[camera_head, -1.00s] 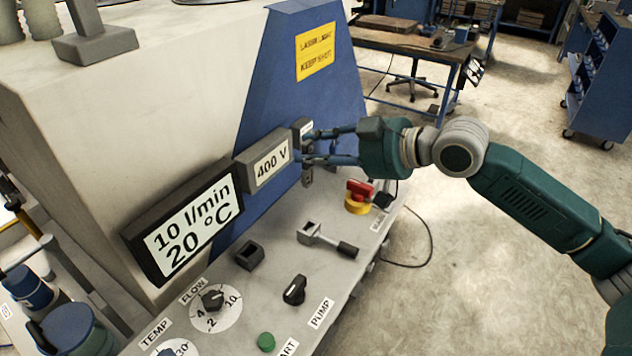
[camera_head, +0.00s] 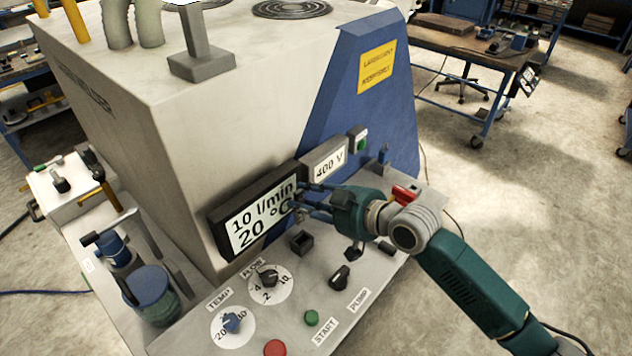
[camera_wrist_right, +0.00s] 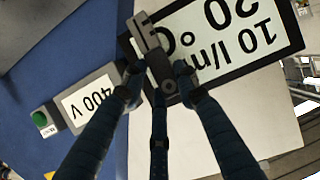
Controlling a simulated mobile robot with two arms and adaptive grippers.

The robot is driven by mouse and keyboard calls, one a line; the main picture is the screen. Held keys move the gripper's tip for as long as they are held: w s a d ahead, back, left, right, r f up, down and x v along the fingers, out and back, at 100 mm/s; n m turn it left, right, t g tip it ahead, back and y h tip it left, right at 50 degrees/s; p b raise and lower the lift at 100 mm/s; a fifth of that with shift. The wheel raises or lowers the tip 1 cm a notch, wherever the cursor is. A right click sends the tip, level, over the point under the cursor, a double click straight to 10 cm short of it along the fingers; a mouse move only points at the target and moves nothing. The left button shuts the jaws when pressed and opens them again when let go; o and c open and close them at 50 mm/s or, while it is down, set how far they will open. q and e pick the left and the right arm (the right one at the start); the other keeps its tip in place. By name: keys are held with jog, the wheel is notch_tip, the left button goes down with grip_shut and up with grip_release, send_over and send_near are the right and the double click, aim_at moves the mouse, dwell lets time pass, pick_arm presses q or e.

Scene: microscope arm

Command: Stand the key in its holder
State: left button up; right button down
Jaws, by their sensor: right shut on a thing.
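My right gripper (camera_head: 304,199) is in front of the flow display, above the control panel. In the right wrist view its fingers (camera_wrist_right: 160,74) are closed around a grey key-like piece (camera_wrist_right: 150,42) with a notched end and a round mark near the fingers. In the head view this key is mostly hidden by the fingers and display. A dark square socket (camera_head: 301,242), which looks like the holder, stands on the panel just below the gripper; the key is apart from it. My left gripper is not in view.
The display reading 10 l/min (camera_head: 258,213) is close behind the fingers. A black knob (camera_head: 339,276), flow dial (camera_head: 268,279), green button (camera_head: 312,318) and red switch (camera_head: 404,194) are on the panel. A blue upright piece (camera_head: 383,156) stands at its far end.

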aim_at(305, 215)
jog(key=shift+w, duration=0.15)
jog(key=shift+f+b, duration=1.9)
jog(key=shift+f, duration=1)
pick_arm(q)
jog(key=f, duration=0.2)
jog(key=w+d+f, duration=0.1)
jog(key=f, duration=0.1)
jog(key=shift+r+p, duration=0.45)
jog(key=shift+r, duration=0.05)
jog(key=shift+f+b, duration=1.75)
pick_arm(e)
jog(key=shift+f, duration=2.4)
jog(key=c, duration=1.2)
grip_release()
jog(key=shift+r, duration=0.1)
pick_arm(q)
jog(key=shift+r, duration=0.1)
pick_arm(e)
jog(key=shift+d, duration=0.1)
